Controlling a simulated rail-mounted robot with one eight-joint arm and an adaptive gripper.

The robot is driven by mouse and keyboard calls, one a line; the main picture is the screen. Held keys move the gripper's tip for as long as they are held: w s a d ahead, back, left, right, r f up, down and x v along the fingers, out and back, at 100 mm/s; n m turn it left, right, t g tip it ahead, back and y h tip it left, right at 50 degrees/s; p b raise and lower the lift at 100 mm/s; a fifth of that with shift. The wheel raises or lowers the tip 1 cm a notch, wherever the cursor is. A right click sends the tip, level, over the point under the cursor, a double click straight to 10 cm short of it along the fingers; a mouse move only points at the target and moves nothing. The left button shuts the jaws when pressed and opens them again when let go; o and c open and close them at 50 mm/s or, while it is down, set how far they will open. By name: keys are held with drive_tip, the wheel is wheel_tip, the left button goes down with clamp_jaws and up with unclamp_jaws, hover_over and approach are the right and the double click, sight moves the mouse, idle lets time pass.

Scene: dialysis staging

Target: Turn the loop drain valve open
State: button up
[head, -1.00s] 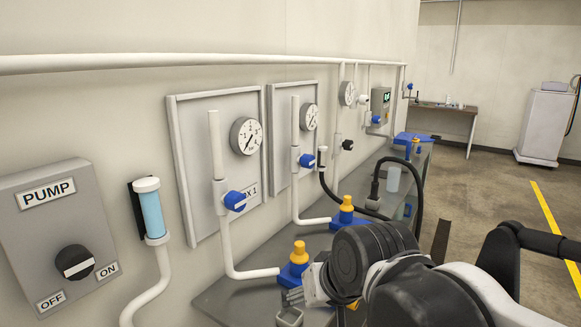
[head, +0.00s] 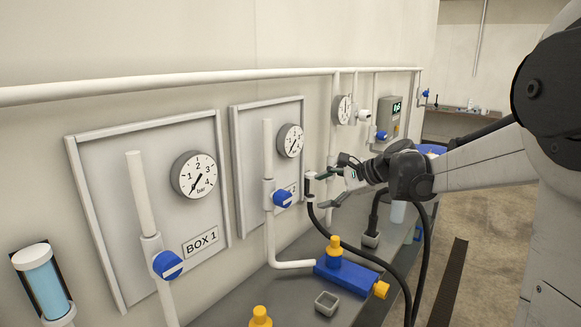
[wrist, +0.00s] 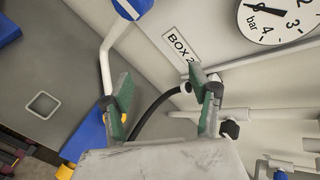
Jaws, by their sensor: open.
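No label reading loop drain is legible, so I cannot tell for certain which valve it is. A small blue-handled valve (head: 425,93) hangs at the far end of the long white wall pipe. Nearer blue-handled valves are on the BOX 1 panel (head: 167,264) and the BOX 2 panel (head: 283,199); the latter's handle shows at the top of the wrist view (wrist: 132,8). My gripper (head: 322,188) is open, right of the BOX 2 valve and near the black hose's white end. In the wrist view my gripper (wrist: 160,76) has nothing visibly held between its fingers.
A black hose (head: 356,247) loops over the grey bench (head: 237,287). A blue block with yellow caps (head: 345,274) and a small square holder (head: 327,303) are on it. A black knob (wrist: 230,130) and white pipes are near my right finger. Open floor lies right.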

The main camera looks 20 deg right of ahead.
drive_tip(key=w+d+f+m+t+y+p, duration=0.1)
drive_tip(key=w+d+m+t, duration=0.2)
drive_tip(key=d, duration=0.5)
drive_tip(key=w+d+f+m+t+y+p, duration=0.15)
drive_tip(key=w+d+m, duration=0.3)
drive_tip(key=d, duration=0.45)
drive_tip(key=w+d+f+m+t+y, duration=0.1)
drive_tip(key=w+d+f+m, duration=0.2)
drive_tip(key=d, duration=0.5)
drive_tip(key=shift+n, duration=0.25)
drive_tip(key=x, duration=0.4)
drive_tip(key=r+p+x, duration=0.1)
drive_tip(key=x, duration=0.4)
drive_tip(key=p+x, duration=0.1)
drive_tip(key=x, duration=0.4)
drive_tip(key=shift+w+r, duration=0.15)
drive_tip(key=shift+w, duration=0.15)
drive_tip(key=c, duration=1.2)
